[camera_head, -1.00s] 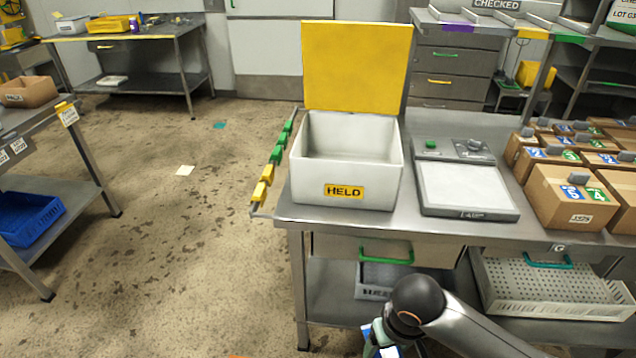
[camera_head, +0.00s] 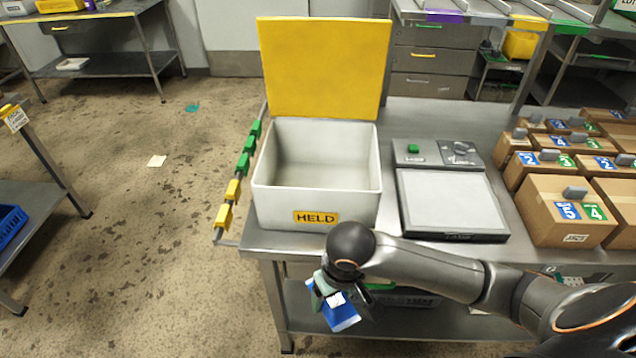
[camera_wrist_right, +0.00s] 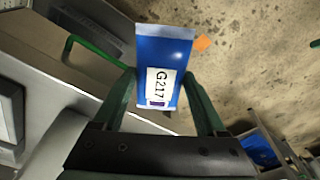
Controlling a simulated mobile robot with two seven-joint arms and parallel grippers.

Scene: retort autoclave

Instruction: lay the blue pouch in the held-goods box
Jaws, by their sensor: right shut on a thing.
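The blue pouch (camera_head: 342,316) is in my right gripper (camera_head: 324,287), in front of and below the table's front edge. The right wrist view shows the pouch (camera_wrist_right: 164,55) between the two fingers (camera_wrist_right: 160,100), with a white label reading G217. The held-goods box (camera_head: 315,208) is a white open box marked HELD on the table, its yellow lid (camera_head: 325,68) standing up at the back. The inside that shows is empty. My right gripper is in front of the box and lower than its rim. My left gripper is not in view.
A scale-like device (camera_head: 452,203) sits right of the box. Several cardboard cartons (camera_head: 567,225) stand further right. A rail with green and yellow blocks (camera_head: 233,190) runs along the table's left side. The floor to the left is mostly clear.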

